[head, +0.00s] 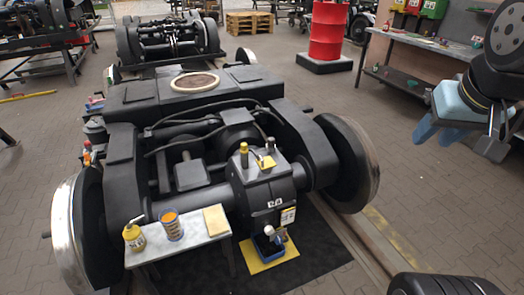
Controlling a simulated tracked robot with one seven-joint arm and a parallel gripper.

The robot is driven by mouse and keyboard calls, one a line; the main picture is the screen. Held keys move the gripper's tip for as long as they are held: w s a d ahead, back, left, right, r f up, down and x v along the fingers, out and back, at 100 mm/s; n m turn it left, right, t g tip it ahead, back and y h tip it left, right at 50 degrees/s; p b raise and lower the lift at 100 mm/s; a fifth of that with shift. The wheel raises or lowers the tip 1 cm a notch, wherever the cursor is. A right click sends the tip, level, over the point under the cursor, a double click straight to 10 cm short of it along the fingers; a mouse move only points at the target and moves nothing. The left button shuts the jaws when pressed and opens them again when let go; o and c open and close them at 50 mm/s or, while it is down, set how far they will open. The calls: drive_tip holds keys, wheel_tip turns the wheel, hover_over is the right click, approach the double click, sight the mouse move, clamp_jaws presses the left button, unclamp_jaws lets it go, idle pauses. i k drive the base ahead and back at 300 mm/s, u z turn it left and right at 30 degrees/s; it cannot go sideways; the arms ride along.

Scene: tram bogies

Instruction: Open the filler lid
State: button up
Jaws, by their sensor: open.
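The gearbox (262,187) of the near bogie stands in the middle of the head view. On its top is a small yellow lid-like piece (266,162), which looks like the filler lid; whether it is shut is too small to tell. A yellow-topped cylinder (244,155) stands upright just left of it. My gripper (437,132) has blue fingers and is open and apparently empty. It is raised at the right of the view, well to the right of the gearbox and apart from it.
A small bench (190,238) with a yellow bottle (135,237), an orange-topped can (172,225) and a yellow cloth (215,220) stands front left. The bogie's right wheel (352,165) lies between gearbox and gripper. A red drum (328,32) and workbench (425,55) stand behind.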

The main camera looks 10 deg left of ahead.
sight(267, 162)
drive_tip(key=z, duration=0.1)
drive_tip(key=i, duration=0.95)
drive_tip(key=u, duration=0.1)
